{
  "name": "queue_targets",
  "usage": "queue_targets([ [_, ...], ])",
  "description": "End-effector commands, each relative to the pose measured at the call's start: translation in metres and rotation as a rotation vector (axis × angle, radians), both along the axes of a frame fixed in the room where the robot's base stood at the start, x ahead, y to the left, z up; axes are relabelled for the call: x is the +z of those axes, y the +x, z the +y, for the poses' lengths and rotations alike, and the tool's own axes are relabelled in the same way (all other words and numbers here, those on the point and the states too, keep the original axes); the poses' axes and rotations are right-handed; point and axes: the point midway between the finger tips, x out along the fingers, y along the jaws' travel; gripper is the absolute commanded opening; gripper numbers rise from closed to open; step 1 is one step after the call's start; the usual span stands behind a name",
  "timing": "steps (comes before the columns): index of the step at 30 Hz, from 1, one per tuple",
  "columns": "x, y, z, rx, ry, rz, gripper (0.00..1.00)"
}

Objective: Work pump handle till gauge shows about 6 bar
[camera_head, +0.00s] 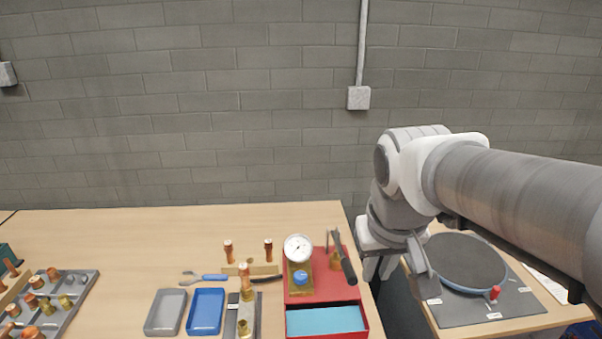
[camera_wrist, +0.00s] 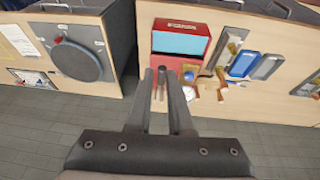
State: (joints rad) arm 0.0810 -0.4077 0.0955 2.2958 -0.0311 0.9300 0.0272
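The red test pump (camera_head: 322,289) stands near the right end of the left table, with a light blue water tray at its front.
Copper fittings (camera_head: 246,291), grey and blue trays (camera_head: 206,311) and a wrench (camera_head: 204,278) lie left of the pump. A fittings rack (camera_head: 62,296) is at far left. A second table on the right holds a round dark disc (camera_head: 466,262) on a grey board.

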Motion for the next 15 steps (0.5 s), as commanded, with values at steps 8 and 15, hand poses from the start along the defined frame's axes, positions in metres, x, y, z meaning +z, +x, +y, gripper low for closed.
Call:
queue_targets([
  [8,-0.017,0.061,0.000,-0.001,-0.003,0.142,0.19],
  [15,-0.048,0.109,0.001,0.000,0.027,0.255,0.19],
])
